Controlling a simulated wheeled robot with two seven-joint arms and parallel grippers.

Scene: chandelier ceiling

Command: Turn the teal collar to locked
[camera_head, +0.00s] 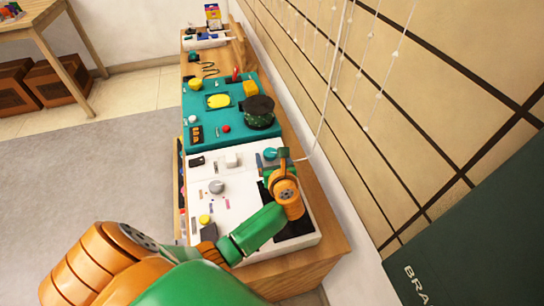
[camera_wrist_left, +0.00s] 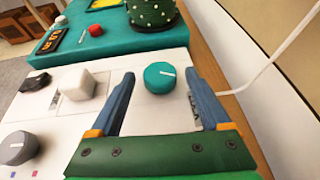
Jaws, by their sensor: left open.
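In the head view the teal collar (camera_head: 270,153) is at the far right part of the white panel (camera_head: 205,172). My left gripper (camera_wrist_left: 160,80) is open, its two blue fingers on either side of the collar with gaps between. In the head view my left gripper (camera_head: 271,156) is over the collar. Whether the fingers are level with it, I cannot tell. My right gripper is not in view.
A grey knob (camera_head: 216,187) and a white block (camera_head: 232,159) stand left on the panel. A teal board (camera_head: 215,133) with a dark speckled pot (camera_head: 259,112) lies beyond. A white cord (camera_head: 325,125) hangs at the right by the wall.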

